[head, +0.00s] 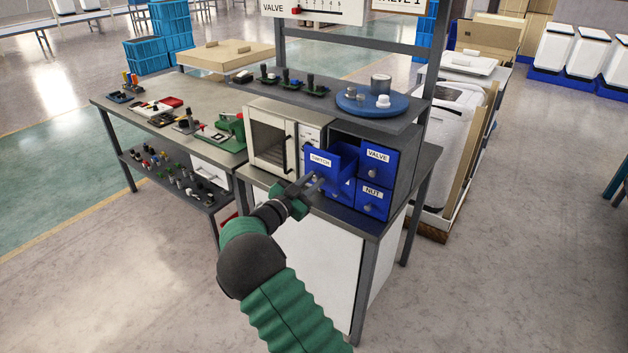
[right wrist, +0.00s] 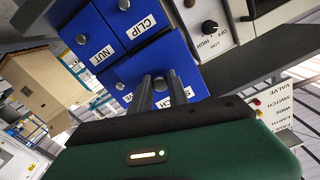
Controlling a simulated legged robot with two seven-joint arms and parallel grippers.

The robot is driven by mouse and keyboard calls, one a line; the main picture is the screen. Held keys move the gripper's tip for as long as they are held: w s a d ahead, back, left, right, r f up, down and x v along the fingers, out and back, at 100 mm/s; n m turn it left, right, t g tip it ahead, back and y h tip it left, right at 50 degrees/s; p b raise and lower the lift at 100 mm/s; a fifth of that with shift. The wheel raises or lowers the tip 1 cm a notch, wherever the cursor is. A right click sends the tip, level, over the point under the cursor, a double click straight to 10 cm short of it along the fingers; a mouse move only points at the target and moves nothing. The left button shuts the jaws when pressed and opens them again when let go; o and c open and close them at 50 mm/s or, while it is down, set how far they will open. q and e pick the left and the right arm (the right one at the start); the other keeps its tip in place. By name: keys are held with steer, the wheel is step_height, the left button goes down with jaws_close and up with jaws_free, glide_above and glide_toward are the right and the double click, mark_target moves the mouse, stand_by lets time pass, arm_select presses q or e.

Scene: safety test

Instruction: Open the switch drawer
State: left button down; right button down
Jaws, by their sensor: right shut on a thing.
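The switch drawer (head: 320,160) is the upper left blue drawer of a small cabinet on the bench, with a white SWITCH label. It stands out from the cabinet, partly open, with its side and top edge showing. My right gripper (head: 319,178) is at its front, shut on the drawer's knob. In the right wrist view, the two fingers (right wrist: 155,92) close around the grey knob (right wrist: 159,84), beside the partly covered SWITCH label. The hand hides part of the drawer front. My left gripper is not in view.
The VALVE drawer (head: 375,160) and NUT drawer (head: 372,198) look closed at the right. A white oven-like box (head: 272,140) stands left of the cabinet. A shelf (head: 300,92) with a blue round plate (head: 350,101) is above. The floor in front is clear.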

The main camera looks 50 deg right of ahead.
steer(key=shift+a+r, duration=0.1)
steer(key=shift+a, duration=0.6)
steer(key=shift+s+a, duration=0.1)
steer(key=shift+a, duration=0.1)
steer(key=c, duration=1.3)
jaws_free()
steer(key=shift+o, duration=0.2)
steer(key=s+a, duration=0.1)
steer(key=a, duration=1.5)
steer(key=shift+s+a, duration=0.2)
steer(key=shift+a, duration=0.2)
